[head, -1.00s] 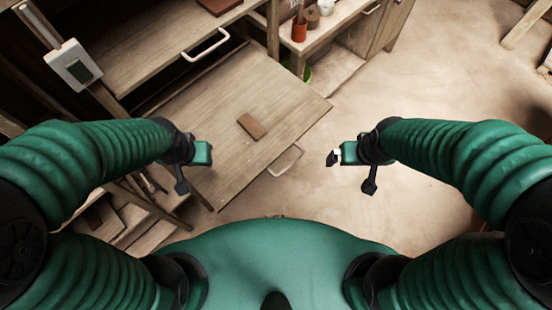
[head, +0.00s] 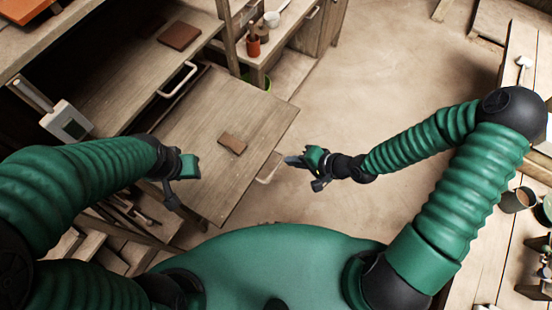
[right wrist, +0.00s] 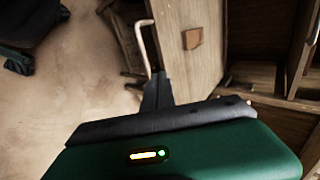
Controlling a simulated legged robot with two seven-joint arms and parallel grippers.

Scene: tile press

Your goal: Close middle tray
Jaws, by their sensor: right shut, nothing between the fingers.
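The middle tray (head: 195,122) is a wooden board pulled far out of the press, with a brown tile (head: 232,143) lying on it. Its pale handle (head: 268,168) is on the front edge, and the handle also shows in the right wrist view (right wrist: 143,45). My right gripper (head: 288,160) is shut and empty, with its tip close to the right of the handle; I cannot tell if they touch. In the right wrist view the shut fingers (right wrist: 157,88) point toward the handle. My left gripper (head: 180,182) hangs over the tray's left side; its fingers are not clear.
An upper tray (head: 130,75) with a white handle and a brown tile (head: 179,35) sits above and behind. A grey control box (head: 66,124) stands at left. A shelf with small pots (head: 253,45) is at the back. A side table with cups (head: 517,199) is at right. Open floor lies between.

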